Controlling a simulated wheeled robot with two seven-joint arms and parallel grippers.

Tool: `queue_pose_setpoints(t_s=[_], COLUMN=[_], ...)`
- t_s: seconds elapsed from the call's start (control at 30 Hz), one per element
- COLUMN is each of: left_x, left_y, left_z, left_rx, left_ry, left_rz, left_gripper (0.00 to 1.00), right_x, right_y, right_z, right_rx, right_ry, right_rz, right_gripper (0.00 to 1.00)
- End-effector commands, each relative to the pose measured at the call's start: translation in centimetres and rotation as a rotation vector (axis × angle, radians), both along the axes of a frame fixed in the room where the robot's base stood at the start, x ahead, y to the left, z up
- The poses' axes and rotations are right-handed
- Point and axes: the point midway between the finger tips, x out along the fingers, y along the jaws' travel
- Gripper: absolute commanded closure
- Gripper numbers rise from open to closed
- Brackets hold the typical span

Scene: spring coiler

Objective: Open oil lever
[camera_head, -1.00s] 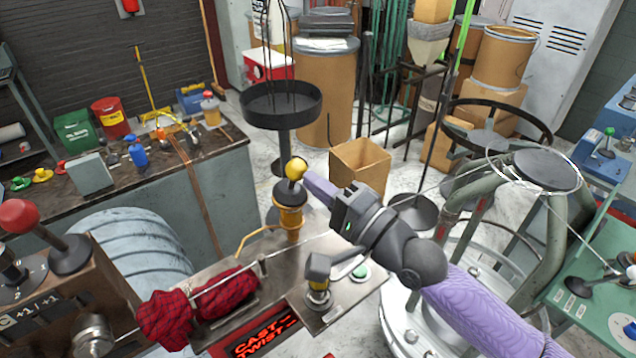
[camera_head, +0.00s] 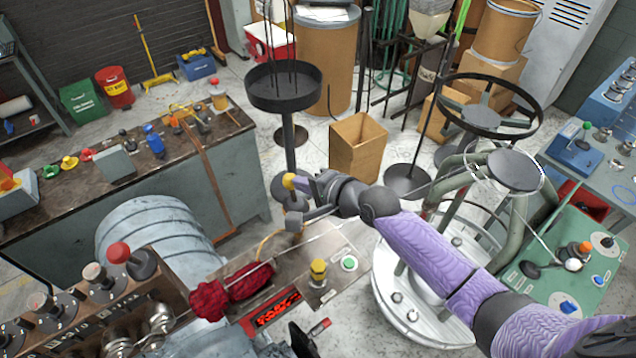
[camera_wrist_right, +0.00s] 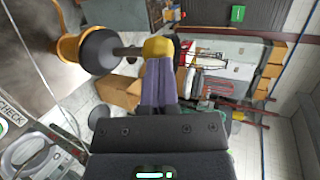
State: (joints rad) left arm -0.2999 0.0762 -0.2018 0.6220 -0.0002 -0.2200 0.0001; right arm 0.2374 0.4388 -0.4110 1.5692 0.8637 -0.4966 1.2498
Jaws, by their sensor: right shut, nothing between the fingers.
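The oil lever shows a yellow knob (camera_head: 289,181) above the metal panel, near the middle of the head view. In the right wrist view, the yellow knob (camera_wrist_right: 158,47) sits on a grey shaft that runs left to a black disc (camera_wrist_right: 98,50) and an orange base (camera_wrist_right: 68,48). My right gripper (camera_head: 303,184) is shut and empty, with its purple fingertips (camera_wrist_right: 158,64) right at the knob. I cannot tell whether they touch it. My wrist hides much of the lever's base in the head view. My left gripper is not in view.
A yellow valve (camera_head: 318,270) and a green button (camera_head: 349,263) are on the metal panel (camera_head: 338,242). A red cloth roll (camera_head: 232,288) lies left of them. A black round tray (camera_head: 284,88) on a post stands behind the lever. A cardboard box (camera_head: 358,142) stands on the floor.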

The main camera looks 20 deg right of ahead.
Motion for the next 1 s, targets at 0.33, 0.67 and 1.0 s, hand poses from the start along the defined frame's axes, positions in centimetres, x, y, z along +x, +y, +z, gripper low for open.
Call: queue_pose_setpoints(t_s=[0.33,0.67,1.0], left_x=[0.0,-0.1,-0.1], left_y=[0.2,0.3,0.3], left_z=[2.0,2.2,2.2], left_rx=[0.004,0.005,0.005], left_ry=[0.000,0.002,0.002], left_rz=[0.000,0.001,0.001], left_gripper=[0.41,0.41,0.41], right_x=[1.3,1.7,1.7], right_y=[0.5,0.6,0.6], right_z=[0.2,0.2,0.2], right_rx=[-0.025,-0.025,-0.025], right_ry=[0.072,0.068,0.067], right_rz=[-0.001,-0.001,-0.001], right_gripper=[1.00,1.00,1.00])
